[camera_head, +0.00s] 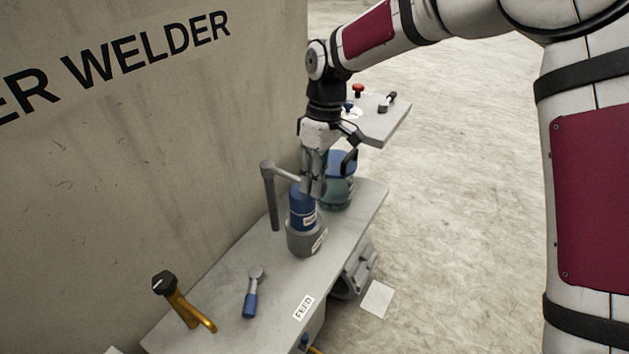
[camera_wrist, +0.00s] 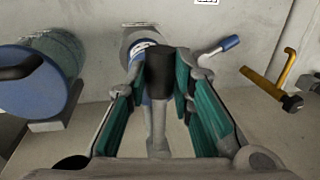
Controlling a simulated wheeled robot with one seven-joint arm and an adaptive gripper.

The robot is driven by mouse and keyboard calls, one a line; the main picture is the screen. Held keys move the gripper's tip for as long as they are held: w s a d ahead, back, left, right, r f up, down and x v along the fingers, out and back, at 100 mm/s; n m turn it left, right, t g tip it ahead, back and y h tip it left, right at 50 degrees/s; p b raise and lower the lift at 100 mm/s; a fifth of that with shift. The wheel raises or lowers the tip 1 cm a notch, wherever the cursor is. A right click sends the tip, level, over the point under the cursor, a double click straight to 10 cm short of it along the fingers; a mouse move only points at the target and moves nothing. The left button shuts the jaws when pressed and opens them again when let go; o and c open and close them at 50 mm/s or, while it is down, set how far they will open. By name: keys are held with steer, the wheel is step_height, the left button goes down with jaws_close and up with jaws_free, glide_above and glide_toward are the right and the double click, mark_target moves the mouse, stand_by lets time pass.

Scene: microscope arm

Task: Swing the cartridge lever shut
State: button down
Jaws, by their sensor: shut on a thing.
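A blue cartridge (camera_head: 302,207) with a white label stands upright in a grey round holder (camera_head: 304,238) on the bench. A grey post with a side arm (camera_head: 270,195), apparently the cartridge lever, stands just left of it, and its arm runs right toward my fingers. My gripper (camera_head: 313,187) is above and behind the cartridge, fingers down. In the wrist view my gripper (camera_wrist: 160,90) is shut on a dark, round handle (camera_wrist: 159,72), apparently the lever's. A grey bar shows below the handle. My fingers hide part of the lever in the head view.
A blue-lidded drum (camera_head: 341,180) stands close behind the cartridge. A blue-handled lever (camera_head: 252,292) and a yellow lever with a black knob (camera_head: 178,298) are nearer on the bench (camera_head: 225,300). The tall welder wall (camera_head: 150,120) rises along the left.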

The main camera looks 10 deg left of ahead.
steer(key=shift+w, duration=0.15)
steer(key=c, duration=1.4)
jaws_free()
steer(key=shift+r, duration=0.15)
step_height(320, 180, up, 12)
steer(key=w, duration=0.2)
steer(key=shift+d+f, duration=0.2)
steer(key=shift+d, duration=0.25)
